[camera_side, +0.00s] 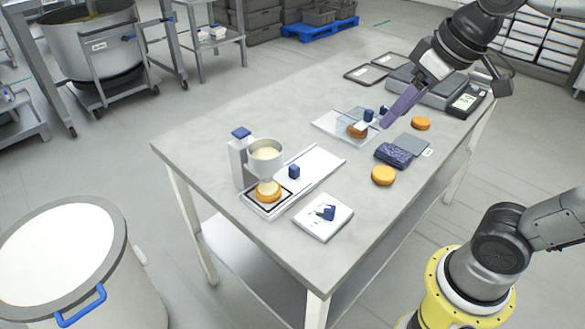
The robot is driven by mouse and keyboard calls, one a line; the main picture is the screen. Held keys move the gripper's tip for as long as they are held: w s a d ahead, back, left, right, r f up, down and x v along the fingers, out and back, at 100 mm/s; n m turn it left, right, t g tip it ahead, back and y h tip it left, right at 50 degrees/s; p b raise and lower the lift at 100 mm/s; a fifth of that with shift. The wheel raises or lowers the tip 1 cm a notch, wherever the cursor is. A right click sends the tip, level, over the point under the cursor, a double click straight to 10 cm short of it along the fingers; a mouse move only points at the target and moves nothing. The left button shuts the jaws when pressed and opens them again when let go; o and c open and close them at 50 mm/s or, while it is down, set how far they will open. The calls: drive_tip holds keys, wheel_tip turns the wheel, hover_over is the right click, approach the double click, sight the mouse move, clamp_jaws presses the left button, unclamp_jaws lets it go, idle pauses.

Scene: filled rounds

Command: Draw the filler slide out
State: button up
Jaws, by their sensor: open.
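The filler stands at the near left of the table, with a blue-capped white post (241,158) and a round hopper (265,155) of pale cream. Its white slide track (322,163) runs right and back from under the hopper. A blue knob (294,172) stands on the slide. A golden round (268,191) with pale cream on top sits on the dark-edged end, below the hopper. My gripper (386,122) is open, pointing down over the table's far half, well right of and behind the knob. Its purple fingers overlap in this view, so the gap does not show.
A clear plate with blue knobs (368,115) and a browned round (357,130) lies by my gripper. Golden rounds (383,175) (421,124), a dark blue cloth (392,155) and a grey pad (411,145) lie right. A white block with a blue handle (324,217) stands in front of the slide.

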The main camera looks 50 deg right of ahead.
drive_tip(key=w+g, duration=0.2)
drive_tip(key=w, duration=0.8)
drive_tip(key=g, duration=0.3)
hover_over(294, 166)
wheel_tip(294, 166, down, 10)
drive_tip(key=f, duration=0.1)
wheel_tip(294, 166, down, 14)
clamp_jaws()
idle(0.4)
